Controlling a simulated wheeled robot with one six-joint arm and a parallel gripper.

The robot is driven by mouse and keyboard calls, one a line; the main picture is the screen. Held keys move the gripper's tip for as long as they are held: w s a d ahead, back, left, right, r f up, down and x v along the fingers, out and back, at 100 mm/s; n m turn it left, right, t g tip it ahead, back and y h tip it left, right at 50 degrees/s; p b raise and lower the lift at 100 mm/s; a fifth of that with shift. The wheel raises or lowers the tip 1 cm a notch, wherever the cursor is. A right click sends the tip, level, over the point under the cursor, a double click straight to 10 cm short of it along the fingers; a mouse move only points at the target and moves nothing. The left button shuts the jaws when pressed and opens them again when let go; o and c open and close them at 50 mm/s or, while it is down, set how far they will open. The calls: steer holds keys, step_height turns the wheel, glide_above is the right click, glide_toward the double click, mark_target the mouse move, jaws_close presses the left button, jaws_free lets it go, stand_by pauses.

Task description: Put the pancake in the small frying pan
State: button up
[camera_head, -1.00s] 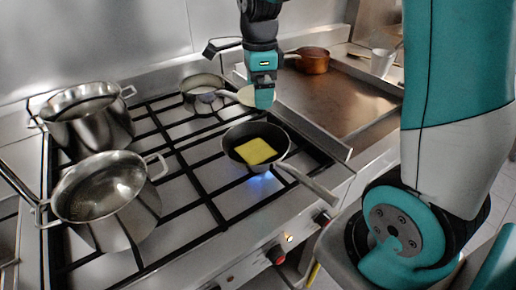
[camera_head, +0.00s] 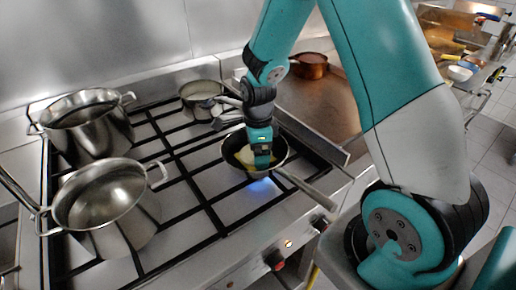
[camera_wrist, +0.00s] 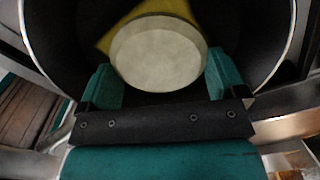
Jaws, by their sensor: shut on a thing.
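My gripper (camera_head: 262,163) points down inside the small frying pan (camera_head: 228,176) on the near right of the stove. It is shut on the pale round pancake (camera_wrist: 160,52), whose sides lie between the two green fingers in the wrist view. In the head view the pancake (camera_head: 243,154) shows just left of the fingers. A flat yellow piece (camera_wrist: 113,36) lies in the pan, partly covered by the pancake. I cannot tell whether the pancake touches it or hovers just above.
A blue flame (camera_head: 260,185) burns under the pan, whose handle (camera_head: 305,188) points to the lower right. Two steel pots (camera_head: 87,128) stand at the left. Another pan (camera_head: 203,90) is at the back.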

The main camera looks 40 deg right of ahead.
steer(key=o, duration=0.6)
steer(key=shift+f, duration=0.1)
step_height(320, 180, up, 12)
steer(key=b, duration=0.1)
steer(key=s+a+r+n+y, duration=0.1)
steer(key=s+a+r+n, duration=0.1)
steer(key=s+a+n, duration=0.4)
steer(key=s+a+r+n+y, duration=0.1)
steer(key=s+a+r+n, duration=0.2)
steer(key=n, duration=1.1)
steer(key=s+a+r+n+y, duration=0.2)
steer(key=s+a+n, duration=0.6)
steer(key=s+n, duration=0.2)
steer(key=shift+s+a+r, duration=0.2)
steer(key=shift+s+a, duration=0.15)
steer(key=shift+s, duration=0.35)
